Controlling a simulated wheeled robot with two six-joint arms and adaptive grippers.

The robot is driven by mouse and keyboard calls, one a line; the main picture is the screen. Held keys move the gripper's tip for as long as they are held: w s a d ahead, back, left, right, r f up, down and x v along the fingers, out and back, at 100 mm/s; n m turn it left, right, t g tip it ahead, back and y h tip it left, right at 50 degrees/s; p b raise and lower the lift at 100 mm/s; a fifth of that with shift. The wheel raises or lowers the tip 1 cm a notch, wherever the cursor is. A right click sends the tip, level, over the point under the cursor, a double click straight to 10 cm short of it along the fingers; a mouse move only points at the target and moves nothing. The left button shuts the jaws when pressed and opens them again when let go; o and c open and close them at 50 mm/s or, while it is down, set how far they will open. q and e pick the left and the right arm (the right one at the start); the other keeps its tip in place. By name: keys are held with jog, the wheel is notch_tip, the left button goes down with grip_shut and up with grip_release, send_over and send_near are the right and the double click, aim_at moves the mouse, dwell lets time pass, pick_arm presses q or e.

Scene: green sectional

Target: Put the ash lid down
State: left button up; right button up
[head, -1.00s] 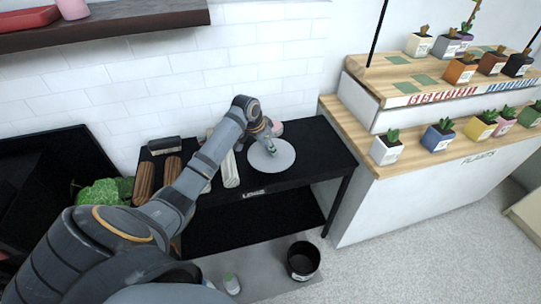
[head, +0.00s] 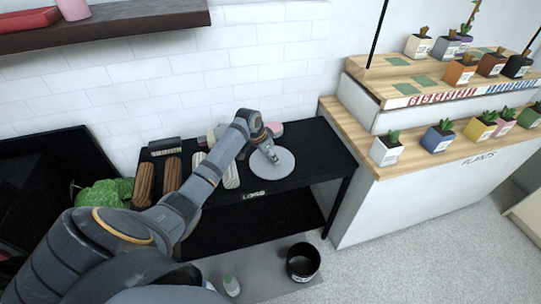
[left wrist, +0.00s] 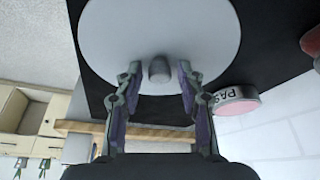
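The ash lid (head: 282,172), a light grey disc with a small knob, lies flat on the right part of the black table. It fills the top of the left wrist view (left wrist: 110,40), with the grey knob (left wrist: 159,70) facing me. My left gripper (head: 271,155) is over the lid. In the left wrist view its two fingers (left wrist: 159,74) stand apart on either side of the knob, with a gap on each side. The gripper is open and holds nothing. My right gripper is not in view.
Left of the lid on the black table (head: 315,165) are pale logs (head: 231,176), brown logs (head: 145,183) and a brush (head: 165,147). A black bucket (head: 303,262) stands on the floor. A plant stand (head: 400,190) is right.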

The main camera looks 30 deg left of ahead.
pick_arm(q)
jog(key=p+v, duration=0.1)
jog(key=v, duration=1.1)
jog(key=shift+r, duration=0.2)
